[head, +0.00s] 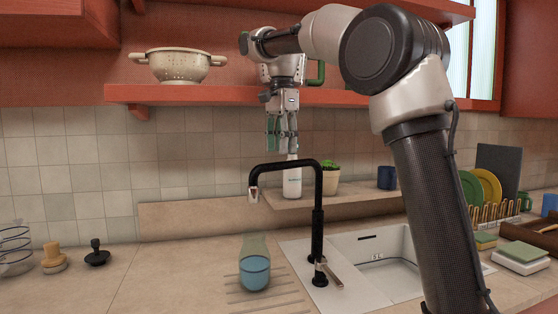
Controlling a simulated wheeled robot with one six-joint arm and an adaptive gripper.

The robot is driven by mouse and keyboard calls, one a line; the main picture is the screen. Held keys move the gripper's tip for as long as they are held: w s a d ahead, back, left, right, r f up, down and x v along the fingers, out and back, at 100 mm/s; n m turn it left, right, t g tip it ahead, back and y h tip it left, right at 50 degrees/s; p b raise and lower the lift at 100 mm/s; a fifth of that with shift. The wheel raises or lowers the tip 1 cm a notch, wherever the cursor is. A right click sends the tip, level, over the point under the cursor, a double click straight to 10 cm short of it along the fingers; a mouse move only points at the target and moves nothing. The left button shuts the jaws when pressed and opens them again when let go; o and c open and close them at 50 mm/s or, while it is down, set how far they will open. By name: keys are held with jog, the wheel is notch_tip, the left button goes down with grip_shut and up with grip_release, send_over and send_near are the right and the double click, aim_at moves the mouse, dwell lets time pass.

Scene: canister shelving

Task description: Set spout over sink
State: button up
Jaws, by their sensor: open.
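The black faucet stands on the counter left of the sink basin, with its base by the basin's left edge. Its spout (285,165) reaches to the left, and its tip (253,194) hangs over the drainboard side, away from the basin. The white sink (392,246) lies to the right of the faucet, partly hidden by my arm. My gripper (281,148) is open and empty. It points down and appears just above the spout in the picture; I cannot tell its depth from it.
A white bottle (292,182), a potted plant (330,174) and a blue mug (387,177) stand on the ledge behind. A red shelf (210,94) with a colander (179,65) hangs above.

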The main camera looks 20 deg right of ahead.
jog(key=shift+f, duration=2.3)
grip_shut()
